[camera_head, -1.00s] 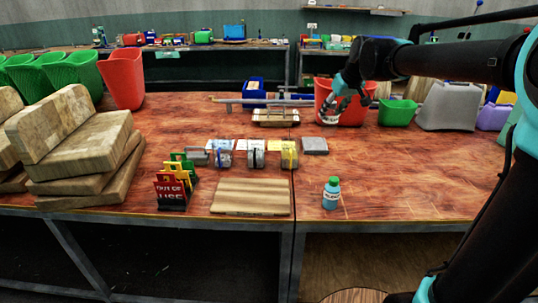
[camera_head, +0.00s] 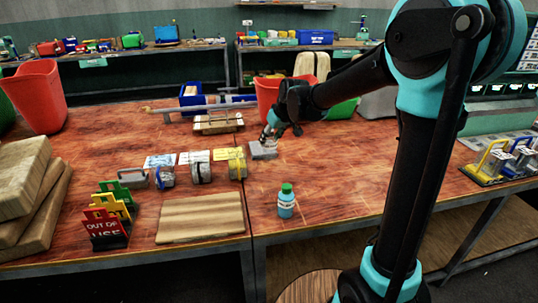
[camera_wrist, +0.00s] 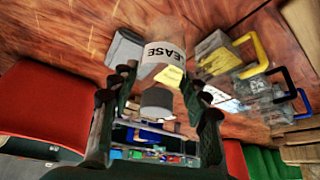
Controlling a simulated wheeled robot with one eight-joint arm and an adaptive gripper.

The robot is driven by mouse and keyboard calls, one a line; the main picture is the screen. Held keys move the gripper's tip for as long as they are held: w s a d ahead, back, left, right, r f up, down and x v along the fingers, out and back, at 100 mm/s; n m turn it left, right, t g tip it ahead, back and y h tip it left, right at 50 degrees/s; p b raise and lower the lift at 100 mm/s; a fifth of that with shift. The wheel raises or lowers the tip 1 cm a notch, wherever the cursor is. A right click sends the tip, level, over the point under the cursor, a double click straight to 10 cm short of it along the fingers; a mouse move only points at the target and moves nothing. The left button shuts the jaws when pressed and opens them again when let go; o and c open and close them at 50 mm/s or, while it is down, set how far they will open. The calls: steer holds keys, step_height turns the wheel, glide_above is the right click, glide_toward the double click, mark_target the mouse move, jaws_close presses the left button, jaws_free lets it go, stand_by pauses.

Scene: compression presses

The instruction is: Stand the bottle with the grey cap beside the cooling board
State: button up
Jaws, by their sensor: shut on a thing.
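My gripper (camera_wrist: 158,86) is shut on the bottle with the grey cap (camera_wrist: 164,54). In the wrist view its grey cap (camera_wrist: 157,103) points toward my gripper, and its white label ends in "EASE". In the head view my gripper (camera_head: 270,133) is over the back of the table by a grey block (camera_head: 263,151); the held bottle is not clear there. The cooling board appears to be the flat wooden board (camera_head: 200,218) at the front edge. Another bottle (camera_head: 286,203), blue with a green cap, stands upright just right of it.
Folded signs (camera_head: 108,224) stand left of the board. Several small presses (camera_head: 200,168) with cards stand behind it. A red bin (camera_head: 268,98) is at the back, and thick wooden blocks (camera_head: 40,195) are at the left. Table right of the green-capped bottle is clear.

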mark_target(270, 154)
steer(key=shift+f, duration=3.45)
steer(key=o, duration=1.1)
steer(key=shift+f, duration=0.1)
steer(key=shift+o, duration=0.2)
steer(key=v, duration=1.2)
